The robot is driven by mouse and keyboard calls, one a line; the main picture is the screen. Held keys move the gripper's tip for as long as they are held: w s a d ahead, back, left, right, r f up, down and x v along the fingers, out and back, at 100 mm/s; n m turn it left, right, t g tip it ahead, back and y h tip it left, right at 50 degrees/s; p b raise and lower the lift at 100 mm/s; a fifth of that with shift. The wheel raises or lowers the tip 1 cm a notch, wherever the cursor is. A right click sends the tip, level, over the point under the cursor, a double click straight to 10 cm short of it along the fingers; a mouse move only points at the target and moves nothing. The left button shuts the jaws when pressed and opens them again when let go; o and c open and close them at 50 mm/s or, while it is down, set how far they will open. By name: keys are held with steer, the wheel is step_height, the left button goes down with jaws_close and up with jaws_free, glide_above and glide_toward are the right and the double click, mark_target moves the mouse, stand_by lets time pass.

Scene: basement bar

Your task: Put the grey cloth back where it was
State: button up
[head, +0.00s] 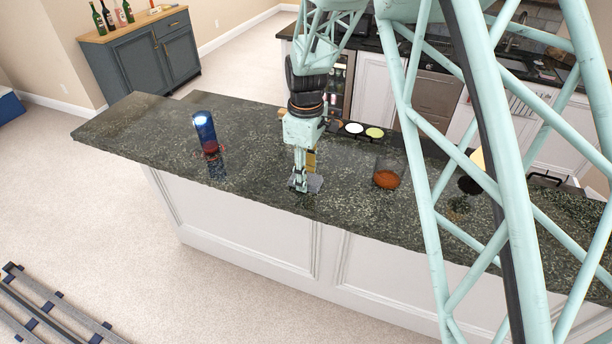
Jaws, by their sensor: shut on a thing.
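The grey cloth (315,183) is a small grey patch at my fingertips, low over or on the dark stone counter (262,165), near its front edge. My gripper (298,184) points down and is shut on the cloth. The fingers hide part of the cloth, and I cannot tell whether it touches the counter.
A shiny blue cylinder (204,131) stands to the left. A clear glass with orange-brown contents (386,178) stands to the right. Behind are a white disc (354,128) and a green disc (374,132). A yellow-brown object (311,161) is close behind my gripper. The counter's left end is clear.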

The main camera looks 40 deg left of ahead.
steer(key=shift+f, duration=0.25)
steer(key=o, duration=0.9)
steer(key=shift+r, duration=0.2)
steer(key=shift+r+b, duration=0.5)
steer(key=shift+r, duration=5.5)
